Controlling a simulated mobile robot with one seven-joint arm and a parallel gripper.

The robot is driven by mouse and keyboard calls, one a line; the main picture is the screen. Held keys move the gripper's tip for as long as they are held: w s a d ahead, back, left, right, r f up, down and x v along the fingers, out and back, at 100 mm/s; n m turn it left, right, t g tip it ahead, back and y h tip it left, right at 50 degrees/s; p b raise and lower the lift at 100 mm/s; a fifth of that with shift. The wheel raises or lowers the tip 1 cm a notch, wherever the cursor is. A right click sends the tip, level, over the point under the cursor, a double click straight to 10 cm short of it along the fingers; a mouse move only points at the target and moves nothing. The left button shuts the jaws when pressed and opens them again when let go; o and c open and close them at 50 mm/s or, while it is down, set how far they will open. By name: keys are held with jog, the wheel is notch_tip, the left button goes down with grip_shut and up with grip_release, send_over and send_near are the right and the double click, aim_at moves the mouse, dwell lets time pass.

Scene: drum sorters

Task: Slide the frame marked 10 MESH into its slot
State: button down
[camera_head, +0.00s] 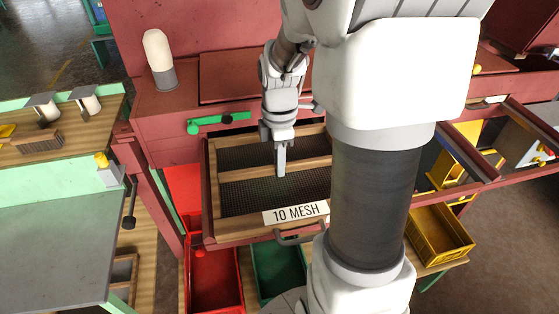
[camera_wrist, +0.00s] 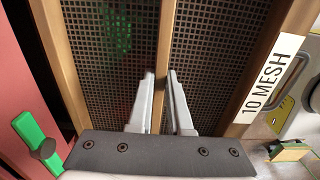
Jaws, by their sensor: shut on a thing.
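The frame marked 10 MESH (camera_head: 242,229) is a wooden frame with dark mesh panels and a middle bar. It lies flat between red side rails at the front of the red machine, its labelled edge toward me. In the wrist view its label (camera_wrist: 272,72) is at the right and its middle bar (camera_wrist: 166,45) runs between the fingers. My gripper (camera_head: 281,172) points down over the frame, shut on that middle bar; its two fingers also show in the wrist view (camera_wrist: 162,82). My arm hides the frame's right side in the head view.
A green lever (camera_head: 207,124) is on the machine's front, left of my gripper. A red bin (camera_head: 214,275) and a green bin (camera_head: 277,272) stand below the frame. A yellow crate (camera_head: 440,236) is at the right. A grey-topped bench (camera_head: 50,230) stands at the left.

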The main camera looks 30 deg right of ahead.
jog(key=shift+f+b, duration=0.45)
jog(key=shift+f, duration=0.2)
jog(key=c, duration=0.8)
grip_release()
jog(key=shift+o, duration=0.2)
notch_tip(320, 180, up, 18)
jog(key=p, duration=0.1)
jog(key=shift+f, duration=0.25)
jog(key=s+a+f+m+t, duration=0.2)
jog(key=s+a+m+t, duration=0.3)
jog(key=s+a+m, duration=0.5)
jog(key=s+m, duration=0.2)
jog(key=m, duration=0.2)
jog(key=shift+s+a+m+t, duration=0.2)
jog(key=shift+a+m+t, duration=0.1)
jog(key=shift+m, duration=0.1)
